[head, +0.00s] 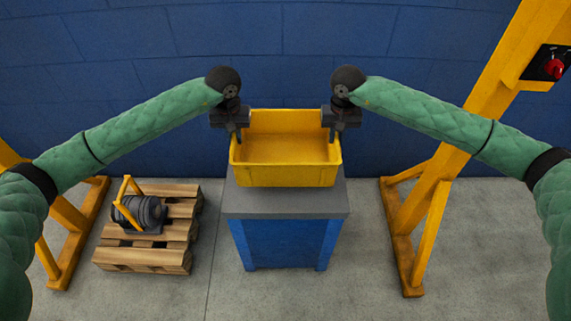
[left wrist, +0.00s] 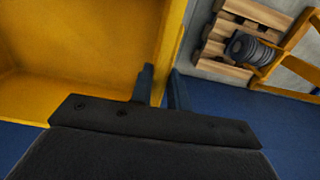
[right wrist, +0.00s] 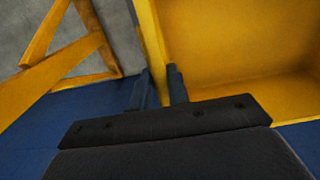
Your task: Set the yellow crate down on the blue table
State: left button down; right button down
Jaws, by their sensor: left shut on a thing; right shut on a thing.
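The yellow crate (head: 285,175) is open-topped, empty and looks level. In the head view it is over the grey top of the blue table (head: 285,240); I cannot tell whether it touches the top. My left gripper (head: 238,136) is shut on the crate's left wall, and the wall shows between its fingers in the left wrist view (left wrist: 160,88). My right gripper (head: 332,134) is shut on the right wall, also seen between the fingers in the right wrist view (right wrist: 160,88). The crate hides the back part of the tabletop.
A wooden pallet (head: 145,262) with a dark motor (head: 140,212) stands on the floor left of the table. A yellow frame (head: 440,190) with a red knob (head: 554,68) stands at the right. A blue wall (head: 290,60) is behind. The tabletop's front strip is bare.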

pick_arm(q)
jog(key=shift+a+f, duration=0.1)
jog(key=shift+f, duration=0.15)
pick_arm(e)
jog(key=shift+d+f, duration=0.15)
jog(key=shift+f, duration=0.1)
